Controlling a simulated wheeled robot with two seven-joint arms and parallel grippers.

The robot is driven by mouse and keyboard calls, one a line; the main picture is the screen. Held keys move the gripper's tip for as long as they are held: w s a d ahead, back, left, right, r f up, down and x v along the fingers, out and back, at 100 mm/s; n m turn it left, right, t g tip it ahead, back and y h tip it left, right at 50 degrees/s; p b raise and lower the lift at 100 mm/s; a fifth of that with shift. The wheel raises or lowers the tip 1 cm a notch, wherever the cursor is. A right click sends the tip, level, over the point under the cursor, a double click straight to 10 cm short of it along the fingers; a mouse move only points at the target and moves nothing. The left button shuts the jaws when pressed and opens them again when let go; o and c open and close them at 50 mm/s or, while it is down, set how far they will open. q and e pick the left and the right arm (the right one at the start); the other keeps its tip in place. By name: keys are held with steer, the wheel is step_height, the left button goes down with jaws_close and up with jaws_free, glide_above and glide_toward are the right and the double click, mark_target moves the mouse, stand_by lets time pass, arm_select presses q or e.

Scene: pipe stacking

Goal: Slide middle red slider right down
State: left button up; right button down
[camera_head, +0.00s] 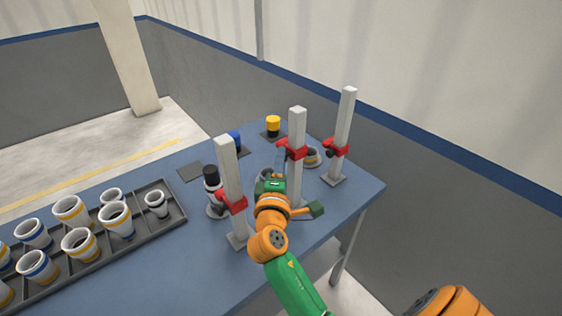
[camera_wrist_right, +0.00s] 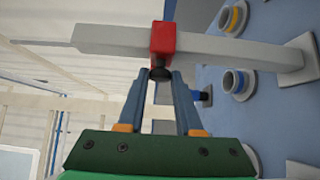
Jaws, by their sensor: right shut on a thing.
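The middle red slider (camera_head: 296,152) sits on the middle upright grey post (camera_head: 297,126), a little above its mid-height. In the right wrist view the red slider (camera_wrist_right: 164,41) wraps around the post (camera_wrist_right: 230,50), with its black knob (camera_wrist_right: 160,74) facing me. My right gripper (camera_head: 280,160) reaches up to this slider from the front left. In the wrist view the fingertips of my right gripper (camera_wrist_right: 160,76) are shut on the black knob. My left gripper is not in view.
A left post (camera_head: 229,165) with a low red slider (camera_head: 232,203) and a right post (camera_head: 345,120) with another slider (camera_head: 335,147) flank the middle one. A grey tray (camera_head: 178,207) of several cups covers the table's left. Yellow (camera_head: 273,126) and blue cylinders stand behind.

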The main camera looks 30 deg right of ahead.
stand_by(0.7)
step_height(320, 180, down, 8)
steer(key=b, duration=0.7)
steer(key=shift+f, duration=0.25)
steer(key=c, duration=0.8)
jaws_free()
steer(key=shift+c, duration=0.2)
steer(key=shift+o, duration=1.2)
steer(key=shift+d, duration=0.15)
steer(key=shift+w, duration=0.1)
